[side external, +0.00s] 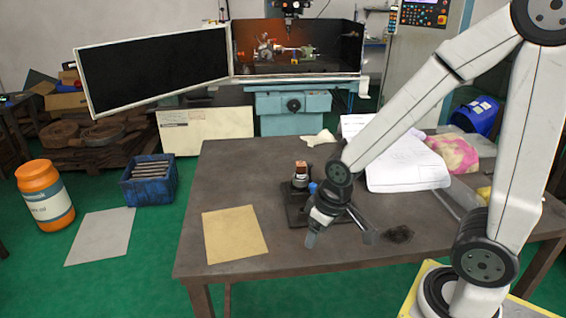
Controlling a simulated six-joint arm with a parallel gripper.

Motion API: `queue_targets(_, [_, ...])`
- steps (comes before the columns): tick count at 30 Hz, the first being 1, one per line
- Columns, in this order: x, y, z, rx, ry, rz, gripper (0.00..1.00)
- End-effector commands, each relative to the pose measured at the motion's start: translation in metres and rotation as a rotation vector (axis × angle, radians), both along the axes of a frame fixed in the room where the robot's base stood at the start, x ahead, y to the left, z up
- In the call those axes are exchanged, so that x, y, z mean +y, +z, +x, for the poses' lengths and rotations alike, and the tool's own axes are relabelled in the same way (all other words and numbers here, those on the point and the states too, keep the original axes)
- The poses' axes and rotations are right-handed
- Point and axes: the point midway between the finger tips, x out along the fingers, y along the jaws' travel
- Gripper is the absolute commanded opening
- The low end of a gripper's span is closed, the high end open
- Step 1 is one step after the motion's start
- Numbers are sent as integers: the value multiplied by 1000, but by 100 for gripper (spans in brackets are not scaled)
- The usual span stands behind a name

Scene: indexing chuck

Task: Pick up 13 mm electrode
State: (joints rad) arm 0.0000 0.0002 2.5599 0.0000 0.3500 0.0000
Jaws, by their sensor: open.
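The holder stands on or beside a black base plate (293,214), partly hidden by my arm. My gripper (340,238) points down with its fingers spread wide and nothing between them. It is in front of and to the right of the copper block, apart from it. A small blue part (312,187) shows beside my wrist.
The brown table (240,165) has a tan sheet (234,234) at front left. A dark lump (398,233) lies right of my gripper. White papers (395,165), a pink-and-yellow cloth (455,153) and a clear tray (460,199) are further right.

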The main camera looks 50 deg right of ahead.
Motion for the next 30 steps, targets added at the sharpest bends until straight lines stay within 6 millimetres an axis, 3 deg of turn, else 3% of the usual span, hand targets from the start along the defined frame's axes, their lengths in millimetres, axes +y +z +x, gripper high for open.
queue_targets(12, [0, 0, 0, 0, 0, 0, 70])
queue_targets(14, [0, 0, 0, 0, 0, 0, 82])
queue_targets(30, [0, 9, 1, -4, 0, 0, 82])
